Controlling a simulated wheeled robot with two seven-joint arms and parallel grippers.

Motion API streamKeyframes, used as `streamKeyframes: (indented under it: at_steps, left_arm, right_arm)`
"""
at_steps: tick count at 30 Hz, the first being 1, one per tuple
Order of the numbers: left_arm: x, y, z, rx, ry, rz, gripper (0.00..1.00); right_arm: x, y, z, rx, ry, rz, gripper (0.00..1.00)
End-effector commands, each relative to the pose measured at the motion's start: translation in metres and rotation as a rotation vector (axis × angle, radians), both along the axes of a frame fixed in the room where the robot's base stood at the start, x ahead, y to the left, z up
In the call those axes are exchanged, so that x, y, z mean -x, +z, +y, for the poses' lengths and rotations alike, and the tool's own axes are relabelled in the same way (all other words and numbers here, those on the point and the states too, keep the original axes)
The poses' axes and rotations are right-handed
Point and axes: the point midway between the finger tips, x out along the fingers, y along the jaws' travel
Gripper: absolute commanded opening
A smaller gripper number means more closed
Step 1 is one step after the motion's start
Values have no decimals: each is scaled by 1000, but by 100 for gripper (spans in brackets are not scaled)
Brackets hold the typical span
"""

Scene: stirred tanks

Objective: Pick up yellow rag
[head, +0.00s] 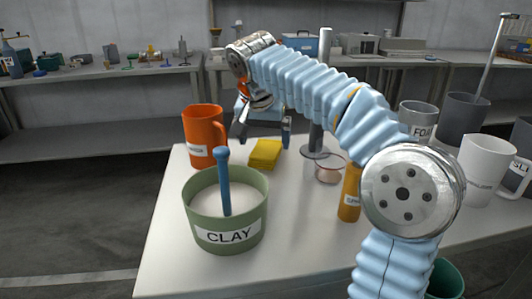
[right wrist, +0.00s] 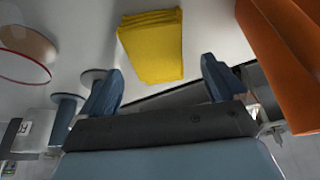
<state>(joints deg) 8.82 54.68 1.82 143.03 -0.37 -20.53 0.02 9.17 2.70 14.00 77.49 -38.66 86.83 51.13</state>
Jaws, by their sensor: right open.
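The yellow rag (head: 264,154) lies folded on the light table, between the orange jug and a clear bowl. It also shows in the right wrist view (right wrist: 151,46), beyond the fingertips. My right gripper (head: 263,136) is over the back edge of the table, just behind the rag. Its two blue fingers are spread apart with nothing between them, as the right wrist view (right wrist: 163,72) shows. The rag looks apart from the fingers. My left gripper is in neither view.
An orange jug (head: 203,137) stands left of the rag. A green CLAY pot (head: 228,232) with a blue stick is in front. A clear red-rimmed bowl (head: 329,172), a stand (head: 316,140) and an amber bottle (head: 348,195) are to the right. The table's front left is bare.

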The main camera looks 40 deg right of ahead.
Motion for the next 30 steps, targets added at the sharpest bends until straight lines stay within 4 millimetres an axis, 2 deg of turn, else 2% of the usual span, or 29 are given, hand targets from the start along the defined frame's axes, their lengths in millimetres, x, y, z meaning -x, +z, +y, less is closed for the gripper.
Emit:
streamKeyframes:
  at_steps: [3, 6, 13, 26, 30]
  left_arm:
    - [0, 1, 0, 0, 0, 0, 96]
    - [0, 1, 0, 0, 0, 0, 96]
    - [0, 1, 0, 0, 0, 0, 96]
    - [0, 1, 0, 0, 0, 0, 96]
    - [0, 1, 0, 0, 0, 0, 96]
  right_arm:
    - [-3, -18, -5, 0, -1, 3, 98]
    - [-5, -27, -8, 1, 0, 1, 98]
    - [-6, -29, -8, 0, 1, -1, 98]
    - [-6, -28, -8, 0, 1, -1, 34]
    - [-6, -28, -8, 0, 1, -1, 33]
